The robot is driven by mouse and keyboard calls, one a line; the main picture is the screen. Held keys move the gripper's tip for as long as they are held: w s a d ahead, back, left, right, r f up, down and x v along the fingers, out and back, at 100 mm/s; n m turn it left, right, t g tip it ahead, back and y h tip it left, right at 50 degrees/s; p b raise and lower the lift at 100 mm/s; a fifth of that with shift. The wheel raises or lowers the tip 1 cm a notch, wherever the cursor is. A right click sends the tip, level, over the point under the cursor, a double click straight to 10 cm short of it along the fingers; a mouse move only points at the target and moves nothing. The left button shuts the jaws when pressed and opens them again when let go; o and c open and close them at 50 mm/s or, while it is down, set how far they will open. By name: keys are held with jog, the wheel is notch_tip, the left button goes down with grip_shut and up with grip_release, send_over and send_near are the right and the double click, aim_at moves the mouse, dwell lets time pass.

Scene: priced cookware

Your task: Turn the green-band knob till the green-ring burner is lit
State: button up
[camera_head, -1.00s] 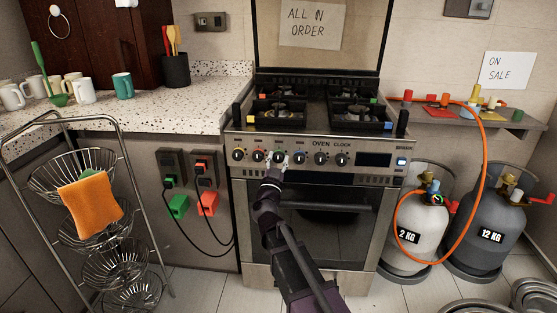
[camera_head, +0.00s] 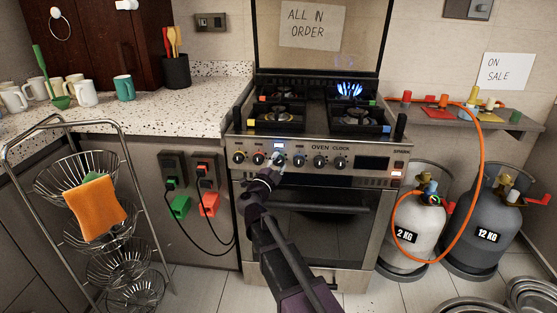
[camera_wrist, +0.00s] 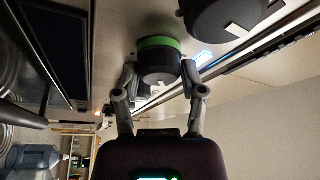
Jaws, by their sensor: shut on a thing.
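The green-band knob (camera_wrist: 158,58) shows in the wrist view as a dark knob with a green band, between the two fingers of my gripper (camera_wrist: 160,82). My gripper is shut on it. In the head view my gripper (camera_head: 276,163) is at the stove's front panel and hides most of this knob. A blue light glows just above it. The back right burner (camera_head: 349,91) burns with blue flames. A small green mark (camera_head: 373,102) sits beside that burner. I cannot make out a full ring.
The other burners on the stove (camera_head: 300,130) show no flame. More knobs (camera_head: 320,162) line the panel close to my gripper. Two gas cylinders (camera_head: 415,230) with an orange hose stand at the right. A wire basket rack (camera_head: 120,150) stands at the left.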

jog(key=shift+m+g+p, duration=0.4)
jog(key=shift+m, duration=0.6)
jog(key=o, duration=1.1)
jog(key=shift+o, duration=0.2)
jog(key=shift+f, duration=0.1)
